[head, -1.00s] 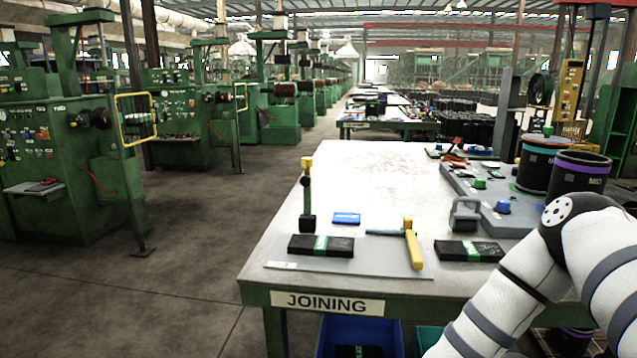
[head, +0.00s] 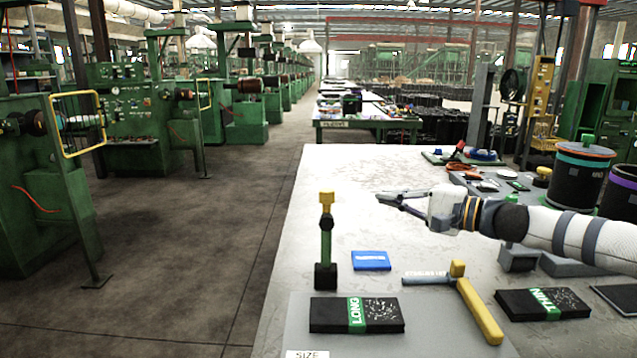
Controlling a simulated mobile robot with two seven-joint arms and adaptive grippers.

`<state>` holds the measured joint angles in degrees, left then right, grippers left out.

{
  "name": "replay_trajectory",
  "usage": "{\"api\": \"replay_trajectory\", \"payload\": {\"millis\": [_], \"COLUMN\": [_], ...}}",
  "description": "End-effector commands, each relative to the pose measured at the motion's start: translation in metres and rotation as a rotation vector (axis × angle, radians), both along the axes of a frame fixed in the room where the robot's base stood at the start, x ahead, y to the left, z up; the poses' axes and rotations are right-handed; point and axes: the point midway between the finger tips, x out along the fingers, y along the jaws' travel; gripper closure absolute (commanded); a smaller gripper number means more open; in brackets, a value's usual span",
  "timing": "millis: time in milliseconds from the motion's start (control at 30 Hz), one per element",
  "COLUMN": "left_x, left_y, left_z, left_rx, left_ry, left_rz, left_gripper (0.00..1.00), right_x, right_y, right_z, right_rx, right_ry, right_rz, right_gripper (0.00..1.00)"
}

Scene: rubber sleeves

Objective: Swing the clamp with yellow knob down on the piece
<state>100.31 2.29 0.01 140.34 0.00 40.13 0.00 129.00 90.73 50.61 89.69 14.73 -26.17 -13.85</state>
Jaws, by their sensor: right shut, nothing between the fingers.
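An upright green lever with a yellow knob (head: 326,198) on top stands on a black block at the front left of the table. Another small yellow knob (head: 543,172) shows at the back right; its mount is too small to make out. My right gripper (head: 380,198) reaches in from the right and points left above the pale tabletop. It is shut and empty, apart from the upright lever and behind it in the picture. A blue block (head: 371,260) lies to the right of the lever's base. I cannot tell which thing is the piece. My left gripper is not in view.
A black pack marked LONG (head: 385,314) and one marked THIN (head: 525,304) lie in front, with a yellow-handled tool (head: 478,308) between them. Dark drums (head: 570,180) stand at the right. The table's (head: 335,165) back left is bare.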

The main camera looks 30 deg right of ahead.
Motion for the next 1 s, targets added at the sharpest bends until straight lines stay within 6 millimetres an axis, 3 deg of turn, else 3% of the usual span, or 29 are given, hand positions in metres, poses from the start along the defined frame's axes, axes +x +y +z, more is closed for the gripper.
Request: {"api": "replay_trajectory", "payload": {"millis": [467, 700, 967, 1000], "left_x": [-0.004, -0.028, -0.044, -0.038], "left_y": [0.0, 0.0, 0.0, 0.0], "left_z": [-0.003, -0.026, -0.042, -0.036], "left_rx": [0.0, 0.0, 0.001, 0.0], "left_ry": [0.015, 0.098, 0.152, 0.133], "left_rz": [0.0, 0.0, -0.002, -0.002], "left_gripper": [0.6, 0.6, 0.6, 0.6], "right_x": [0.004, 0.045, 0.095, 0.085], "right_y": [0.001, 0.02, 0.044, 0.048], "right_z": [-0.003, -0.015, -0.014, -0.005], "right_rx": [0.001, -0.002, -0.001, 0.004], "right_ry": [0.004, 0.017, 0.009, 0.002], "right_rz": [0.0, 0.002, 0.002, 0.001], "right_gripper": [1.0, 1.0, 1.0, 1.0]}}
